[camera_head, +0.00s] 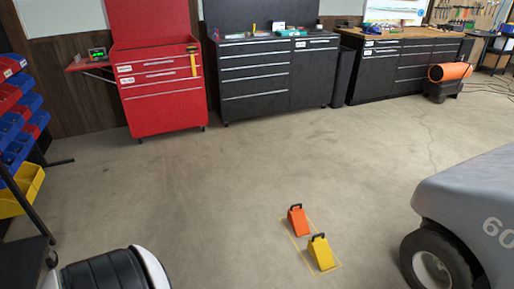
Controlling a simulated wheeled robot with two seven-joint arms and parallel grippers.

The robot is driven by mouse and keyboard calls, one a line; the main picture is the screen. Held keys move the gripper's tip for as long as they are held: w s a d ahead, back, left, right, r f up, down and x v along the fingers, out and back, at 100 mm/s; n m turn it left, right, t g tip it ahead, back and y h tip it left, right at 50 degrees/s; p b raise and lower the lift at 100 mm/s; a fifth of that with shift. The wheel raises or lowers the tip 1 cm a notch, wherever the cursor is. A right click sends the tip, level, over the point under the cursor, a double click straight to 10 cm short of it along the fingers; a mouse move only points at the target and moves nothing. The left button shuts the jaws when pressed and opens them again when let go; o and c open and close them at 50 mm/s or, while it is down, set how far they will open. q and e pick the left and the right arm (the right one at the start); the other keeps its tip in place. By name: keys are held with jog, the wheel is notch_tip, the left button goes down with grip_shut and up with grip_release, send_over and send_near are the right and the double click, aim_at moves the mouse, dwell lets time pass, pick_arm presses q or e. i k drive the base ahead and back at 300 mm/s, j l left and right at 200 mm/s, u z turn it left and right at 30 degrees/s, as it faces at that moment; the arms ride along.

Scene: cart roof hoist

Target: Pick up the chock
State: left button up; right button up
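Two wedge-shaped chocks with dark handles on top stand on the floor inside a thin yellow outline. The orange chock (297,221) is the farther one and the yellow chock (321,252) is the nearer one. They stand close together, left of the grey cart (470,205) and its front wheel (436,262). Neither of my grippers shows in the head view, so whether they are open or shut is hidden.
A red tool cabinet (162,88) and black drawer cabinets (256,74) line the back wall. A rack with blue, red and yellow bins (22,188) stands at the left. An orange cylindrical heater (449,72) sits at the back right. The middle floor is clear.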

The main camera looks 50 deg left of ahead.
aim_at(297, 216)
jog(key=u, duration=1.15)
jog(key=z, duration=0.5)
jog(key=i+j+z, duration=0.15)
jog(key=z, duration=0.25)
jog(key=i+j+z, duration=0.15)
jog(key=j+z, duration=0.2)
jog(key=i+j+z, duration=0.1)
jog(key=j+z, duration=0.3)
jog(key=l, duration=0.1)
